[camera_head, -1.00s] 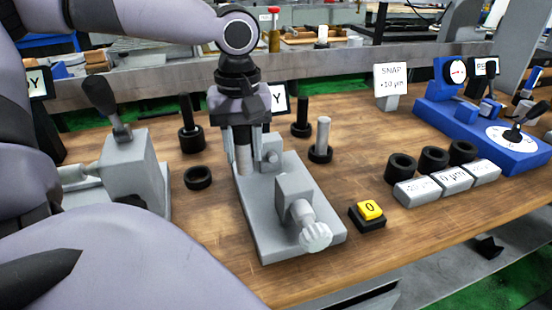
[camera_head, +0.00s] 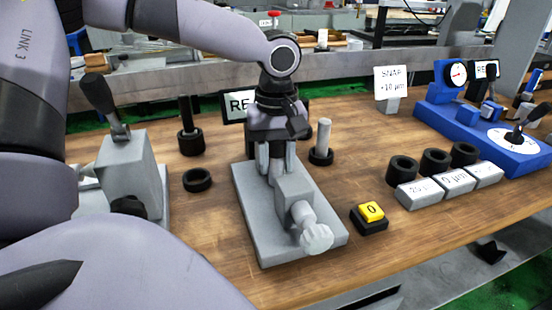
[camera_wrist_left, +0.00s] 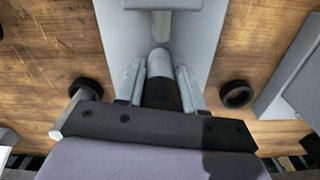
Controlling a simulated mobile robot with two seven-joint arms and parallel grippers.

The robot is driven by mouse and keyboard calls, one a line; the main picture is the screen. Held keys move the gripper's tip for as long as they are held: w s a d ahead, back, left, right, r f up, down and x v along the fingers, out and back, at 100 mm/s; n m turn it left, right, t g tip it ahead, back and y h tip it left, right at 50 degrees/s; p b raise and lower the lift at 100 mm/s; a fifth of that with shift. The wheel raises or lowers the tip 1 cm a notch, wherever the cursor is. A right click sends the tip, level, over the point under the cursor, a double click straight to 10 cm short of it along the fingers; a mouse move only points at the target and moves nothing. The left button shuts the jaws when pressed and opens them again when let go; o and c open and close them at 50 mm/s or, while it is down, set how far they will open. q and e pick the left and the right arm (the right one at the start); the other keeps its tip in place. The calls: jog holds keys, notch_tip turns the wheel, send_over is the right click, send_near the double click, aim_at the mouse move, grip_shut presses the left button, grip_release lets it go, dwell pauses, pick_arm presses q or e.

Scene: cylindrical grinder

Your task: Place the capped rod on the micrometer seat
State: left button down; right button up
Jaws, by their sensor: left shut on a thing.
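My left gripper (camera_head: 276,165) is at the far end of the grey micrometer seat (camera_head: 258,220), behind its upright block. The seat also shows in the left wrist view (camera_wrist_left: 118,40). The gripper is shut on the capped rod (camera_wrist_left: 160,64), a light grey rod with a black part nearer the wrist. The rod sits between the two fingers, roughly in line with the seat's spindle (camera_wrist_left: 161,28). In the head view the fingers and block largely hide the rod, and I cannot tell whether it touches the seat. My right gripper is not in view.
A light rod in a black foot (camera_head: 322,140) stands just right of my gripper. A dark rod (camera_head: 188,130) and black ring (camera_head: 197,180) are to its left. A grey lever fixture (camera_head: 128,170) is farther left. A yellow button (camera_head: 371,212) and black rings (camera_head: 402,168) are right.

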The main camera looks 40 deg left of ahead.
pick_arm(q)
jog(key=shift+f, duration=0.1)
jog(key=c, duration=0.7)
grip_release()
notch_tip(320, 180, up, 12)
jog(key=shift+f+p, duration=0.25)
jog(key=shift+p, duration=1)
jog(key=shift+r, duration=0.4)
